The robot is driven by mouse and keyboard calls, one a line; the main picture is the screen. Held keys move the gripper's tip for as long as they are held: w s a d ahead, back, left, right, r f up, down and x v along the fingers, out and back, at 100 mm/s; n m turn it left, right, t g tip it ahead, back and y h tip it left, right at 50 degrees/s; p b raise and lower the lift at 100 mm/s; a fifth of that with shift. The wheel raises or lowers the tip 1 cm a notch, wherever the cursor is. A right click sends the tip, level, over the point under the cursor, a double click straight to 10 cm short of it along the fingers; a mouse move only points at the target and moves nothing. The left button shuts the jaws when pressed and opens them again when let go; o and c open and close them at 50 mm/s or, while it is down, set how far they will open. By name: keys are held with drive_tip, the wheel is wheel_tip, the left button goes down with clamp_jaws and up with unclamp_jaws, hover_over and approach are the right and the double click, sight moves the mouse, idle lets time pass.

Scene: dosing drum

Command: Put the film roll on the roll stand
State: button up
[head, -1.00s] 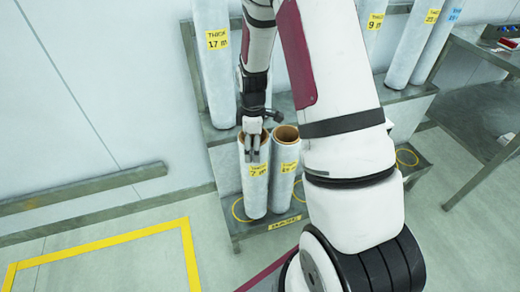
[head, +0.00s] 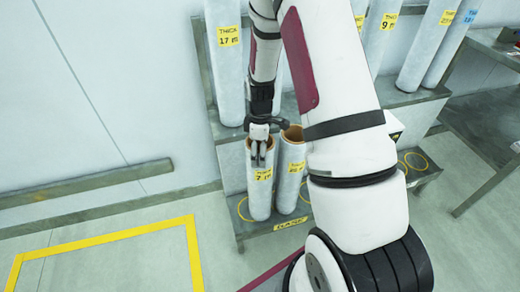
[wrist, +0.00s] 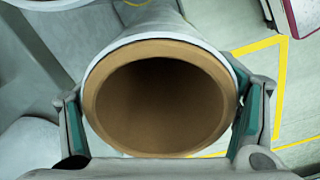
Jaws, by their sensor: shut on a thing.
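A tall pale film roll (head: 259,190) with a yellow label reading 7 m stands upright at the left of the lower shelf of the grey stepped roll stand (head: 246,235). Part of a yellow ring shows at its lower left; I cannot tell whether its base touches the shelf. My gripper (head: 259,155) is shut on the top of this roll from above. In the wrist view my gripper (wrist: 160,125) has one finger on each side of the roll's open end (wrist: 95,85), with its brown core facing the camera.
Another roll (head: 291,175) stands close on the right of the held one. Taller rolls, one labelled 17 m (head: 228,70), stand on the upper step. Yellow rings (head: 415,160) lie bare on the lower shelf's right. A low rail (head: 85,184) runs along the left wall.

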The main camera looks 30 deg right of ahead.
drive_tip(key=o, duration=1.9)
drive_tip(key=shift+o, duration=0.2)
drive_tip(key=shift+r, duration=0.1)
drive_tip(key=s+a+r+m+p, duration=0.1)
drive_tip(key=s+a+r, duration=0.1)
drive_tip(key=r, duration=0.9)
drive_tip(key=s+a+r+m+p, duration=0.1)
drive_tip(key=s+a+r, duration=0.1)
drive_tip(key=r, duration=0.9)
drive_tip(key=s+a+r+m+t, duration=0.1)
drive_tip(key=s+a+r+m, duration=0.3)
drive_tip(key=s, duration=0.4)
drive_tip(key=s+a+r+m, duration=0.1)
drive_tip(key=s+a+r, duration=0.2)
drive_tip(key=s+r, duration=0.45)
drive_tip(key=s+a+m, duration=0.2)
drive_tip(key=s+m, duration=0.1)
drive_tip(key=s, duration=0.8)
drive_tip(key=shift+a+f+t, duration=0.15)
drive_tip(key=shift+a+t, duration=0.1)
drive_tip(key=shift+t, duration=0.05)
